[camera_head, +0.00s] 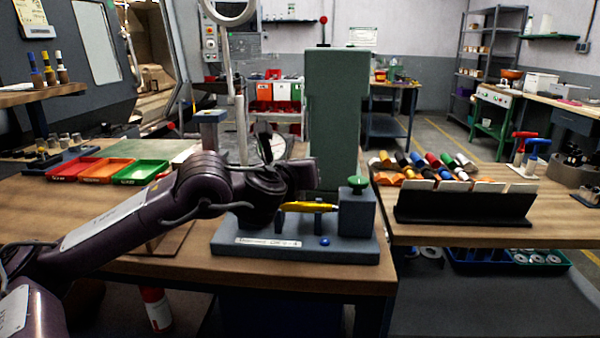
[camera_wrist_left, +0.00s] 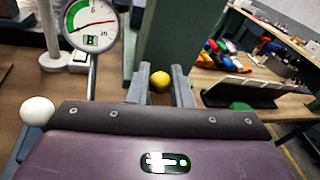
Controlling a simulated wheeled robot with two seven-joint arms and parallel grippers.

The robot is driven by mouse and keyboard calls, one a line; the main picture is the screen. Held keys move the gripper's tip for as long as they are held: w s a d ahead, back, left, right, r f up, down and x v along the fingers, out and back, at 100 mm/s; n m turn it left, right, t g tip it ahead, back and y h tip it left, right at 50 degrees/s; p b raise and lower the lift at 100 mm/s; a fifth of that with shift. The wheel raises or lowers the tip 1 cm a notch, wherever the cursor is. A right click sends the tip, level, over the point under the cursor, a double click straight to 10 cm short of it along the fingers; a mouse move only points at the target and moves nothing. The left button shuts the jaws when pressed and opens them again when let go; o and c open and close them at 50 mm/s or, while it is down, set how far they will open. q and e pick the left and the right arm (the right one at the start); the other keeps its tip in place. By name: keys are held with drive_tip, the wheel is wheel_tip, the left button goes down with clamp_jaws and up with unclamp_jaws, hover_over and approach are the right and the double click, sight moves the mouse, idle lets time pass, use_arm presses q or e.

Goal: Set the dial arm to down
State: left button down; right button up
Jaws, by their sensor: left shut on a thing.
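My left gripper (camera_wrist_left: 160,90) has its two grey fingers on either side of a yellow rounded part (camera_wrist_left: 160,82). In the head view a yellow bar (camera_head: 310,206) lies roughly level above the grey fixture base (camera_head: 350,250), reaching right to the block with a green knob (camera_head: 355,185); my left wrist partly hides its left end. A dial gauge (camera_wrist_left: 92,22) with a white, green and red face stands upright at the left of the wrist view. A white ball knob (camera_wrist_left: 37,110) shows below it. The dial arm's full shape is hidden. My right gripper is not in view.
A green column (camera_head: 333,120) stands right behind the fixture. Red, orange and green trays (camera_head: 140,172) lie on the bench at left. A black card rack (camera_head: 465,205) and several coloured rolls stand at right.

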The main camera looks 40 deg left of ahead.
use_arm(q)
drive_tip(key=shift+d+f, duration=0.15)
drive_tip(key=shift+f, duration=0.25)
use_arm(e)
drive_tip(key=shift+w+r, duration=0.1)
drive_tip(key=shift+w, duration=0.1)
use_arm(q)
drive_tip(key=c, duration=1.3)
unclamp_jaws()
drive_tip(key=shift+c, duration=0.2)
drive_tip(key=shift+r, duration=0.2)
